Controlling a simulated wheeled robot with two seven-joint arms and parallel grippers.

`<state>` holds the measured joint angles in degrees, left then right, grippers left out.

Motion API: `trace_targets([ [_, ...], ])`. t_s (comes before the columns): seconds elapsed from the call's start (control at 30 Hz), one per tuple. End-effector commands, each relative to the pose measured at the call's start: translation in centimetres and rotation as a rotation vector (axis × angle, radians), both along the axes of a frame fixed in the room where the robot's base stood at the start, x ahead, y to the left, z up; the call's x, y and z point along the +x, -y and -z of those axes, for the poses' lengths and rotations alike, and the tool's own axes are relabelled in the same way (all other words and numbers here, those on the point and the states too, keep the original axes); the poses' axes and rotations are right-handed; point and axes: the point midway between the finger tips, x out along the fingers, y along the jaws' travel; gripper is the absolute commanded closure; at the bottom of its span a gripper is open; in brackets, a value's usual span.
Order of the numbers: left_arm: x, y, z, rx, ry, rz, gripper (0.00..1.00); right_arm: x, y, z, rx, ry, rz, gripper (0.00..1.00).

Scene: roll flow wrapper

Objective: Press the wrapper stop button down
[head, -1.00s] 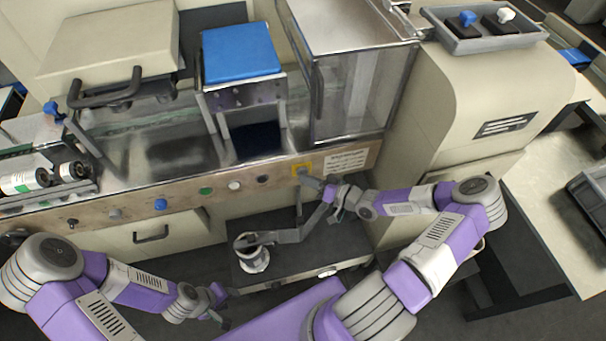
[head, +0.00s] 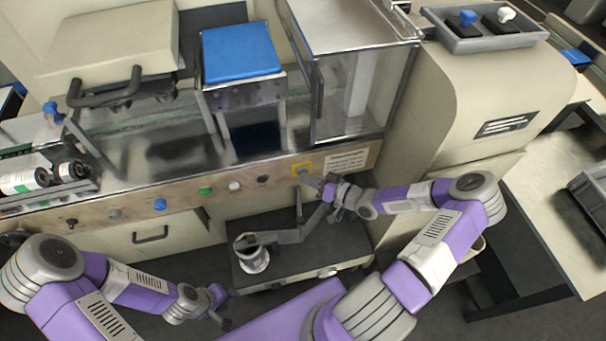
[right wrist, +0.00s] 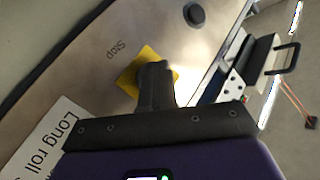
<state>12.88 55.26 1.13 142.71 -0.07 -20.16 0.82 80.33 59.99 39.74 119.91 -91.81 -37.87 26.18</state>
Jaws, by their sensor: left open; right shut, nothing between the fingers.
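The wrapper stop button sits on a yellow square plate (head: 296,166) on the machine's front control strip. In the right wrist view the yellow plate (right wrist: 128,84) lies beside the printed word "Stop". My right gripper (head: 310,179) is shut and empty, with its fingertips at the plate. In the right wrist view its dark fingers (right wrist: 155,75) cover the middle of the plate and hide the button. I cannot tell whether the tips touch the button or how far down it is. My left gripper (head: 222,310) is open and empty at the lower left, away from the machine.
Blue (head: 160,204), green (head: 206,191), white (head: 235,186) and dark (head: 263,180) knobs or buttons line the strip left of the plate. A white label (head: 347,162) is just right of it. A dark shelf (head: 345,245) with a cup-like holder (head: 254,260) lies below.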

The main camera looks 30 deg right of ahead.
Motion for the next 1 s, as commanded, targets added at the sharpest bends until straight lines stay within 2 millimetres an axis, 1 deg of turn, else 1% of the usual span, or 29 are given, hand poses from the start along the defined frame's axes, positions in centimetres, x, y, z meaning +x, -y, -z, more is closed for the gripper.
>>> trace_targets([
  [0.03,0.0,0.0,-0.1,0.000,0.000,0.000,0.57,0.1,0.1,-0.3,-0.001,0.006,0.005,1.00],
  [0.33,0.0,0.0,-0.2,0.000,0.000,0.000,0.57,-0.3,0.1,-0.2,0.001,0.004,0.004,1.00],
  [0.8,0.0,0.0,-1.4,0.000,0.000,0.000,0.57,-4.8,-1.0,-0.1,0.000,0.001,0.003,1.00],
  [1.0,0.0,0.0,-1.5,0.000,0.000,0.000,0.57,-6.0,-1.4,-0.1,-0.001,0.001,0.001,1.00],
])
